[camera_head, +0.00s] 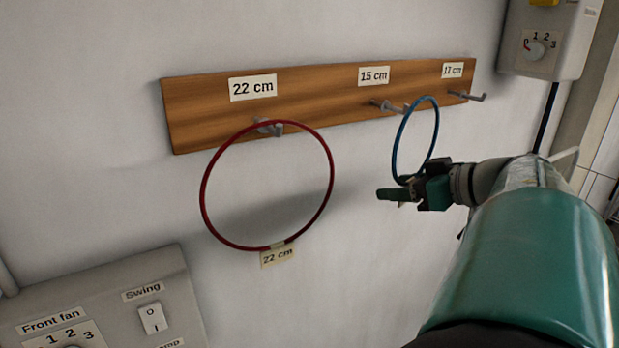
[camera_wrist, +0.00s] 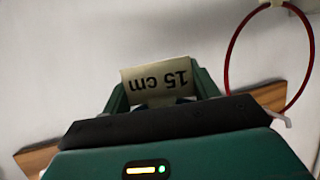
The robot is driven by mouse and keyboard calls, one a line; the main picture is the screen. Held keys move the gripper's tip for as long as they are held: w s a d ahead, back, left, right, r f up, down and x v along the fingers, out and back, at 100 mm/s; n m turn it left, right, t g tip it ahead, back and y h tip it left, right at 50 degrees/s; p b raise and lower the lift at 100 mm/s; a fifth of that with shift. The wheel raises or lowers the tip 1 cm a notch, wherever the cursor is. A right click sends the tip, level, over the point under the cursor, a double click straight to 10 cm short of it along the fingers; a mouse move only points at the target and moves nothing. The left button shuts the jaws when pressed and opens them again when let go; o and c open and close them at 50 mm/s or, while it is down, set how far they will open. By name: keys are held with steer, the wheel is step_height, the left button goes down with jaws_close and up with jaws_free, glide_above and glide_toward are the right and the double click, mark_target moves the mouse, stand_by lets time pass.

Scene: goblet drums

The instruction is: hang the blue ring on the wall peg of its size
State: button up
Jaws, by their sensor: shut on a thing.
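The blue ring (camera_head: 395,148) is upright in the head view, seen at a slant in front of the board. My gripper (camera_head: 402,191) is shut on its lower end. In the wrist view my gripper (camera_wrist: 160,88) has the ring's tag (camera_wrist: 155,80), reading 15 cm upside down, between its fingers. The 15 cm peg (camera_head: 388,105) sticks out from the board, and its tip overlaps the ring's upper left rim. I cannot tell whether the peg tip is inside the ring or behind it. Most of the blue ring is hidden in the wrist view.
A red ring (camera_head: 333,178) tagged 22 cm hangs on the 22 cm peg. A switch panel (camera_head: 185,290) is lower left, a control box (camera_head: 560,40) upper right.

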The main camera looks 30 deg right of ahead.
steer(key=w+f, duration=0.2)
steer(key=w, duration=0.4)
steer(key=shift+w, duration=0.4)
stand_by(0.5)
steer(key=shift+a, duration=0.1)
stand_by(0.5)
steer(key=o, duration=1.2)
steer(key=shift+c, duration=0.2)
steer(key=v, duration=1.3)
steer(key=shift+s+r, duration=0.1)
steer(key=shift+s, duration=0.3)
steer(key=shift+w, duration=0.1)
